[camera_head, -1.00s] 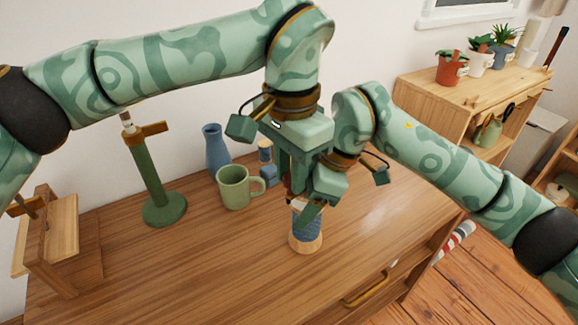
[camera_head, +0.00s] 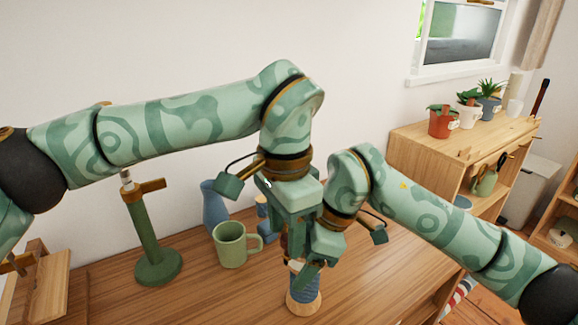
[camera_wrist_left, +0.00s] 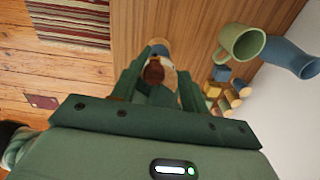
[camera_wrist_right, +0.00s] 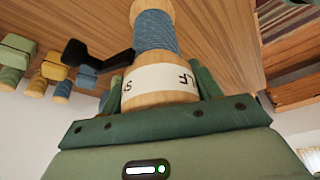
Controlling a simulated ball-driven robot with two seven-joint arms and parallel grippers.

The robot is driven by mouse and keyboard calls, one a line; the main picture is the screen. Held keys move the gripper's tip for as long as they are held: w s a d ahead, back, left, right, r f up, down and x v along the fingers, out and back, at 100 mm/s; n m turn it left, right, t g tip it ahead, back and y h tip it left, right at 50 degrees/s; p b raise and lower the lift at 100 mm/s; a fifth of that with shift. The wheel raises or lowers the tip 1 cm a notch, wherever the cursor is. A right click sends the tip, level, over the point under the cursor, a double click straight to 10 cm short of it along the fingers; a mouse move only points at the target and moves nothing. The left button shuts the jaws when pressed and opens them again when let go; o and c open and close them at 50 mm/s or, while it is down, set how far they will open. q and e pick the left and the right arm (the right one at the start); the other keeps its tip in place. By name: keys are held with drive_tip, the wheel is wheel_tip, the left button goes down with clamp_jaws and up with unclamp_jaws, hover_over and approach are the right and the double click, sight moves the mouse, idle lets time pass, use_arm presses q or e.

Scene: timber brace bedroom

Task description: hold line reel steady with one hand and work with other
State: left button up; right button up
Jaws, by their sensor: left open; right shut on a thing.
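The line reel (camera_head: 304,291) is a wooden spool wound with blue line. It stands upright on the wooden desk. My right gripper (camera_head: 308,266) is shut on its upper part; in the right wrist view the blue winding (camera_wrist_right: 155,32) and a white lettered band show between the fingers. My left gripper (camera_head: 286,236) is open just above the reel. A brown-red knob (camera_wrist_left: 154,71) lies between its fingers in the left wrist view; contact cannot be told. A dark crank-like part (camera_wrist_right: 97,57) sticks out beside the reel in the right wrist view; its attachment is unclear.
A green mug (camera_head: 230,246), blue vase (camera_head: 214,206) and small blue and wooden pieces stand behind the reel. A green post stand (camera_head: 152,240) is to the left. Potted plants stand on a shelf (camera_head: 420,143) at right. The desk's front is clear.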

use_arm(q)
drive_tip(key=w+m, duration=0.5)
drive_tip(key=m, duration=0.8)
wheel_tip(320, 180, up, 12)
drive_tip(key=m, duration=1.1)
drive_tip(key=shift+r+m, duration=0.15)
drive_tip(key=shift+m, duration=0.25)
drive_tip(key=shift+d, duration=0.1)
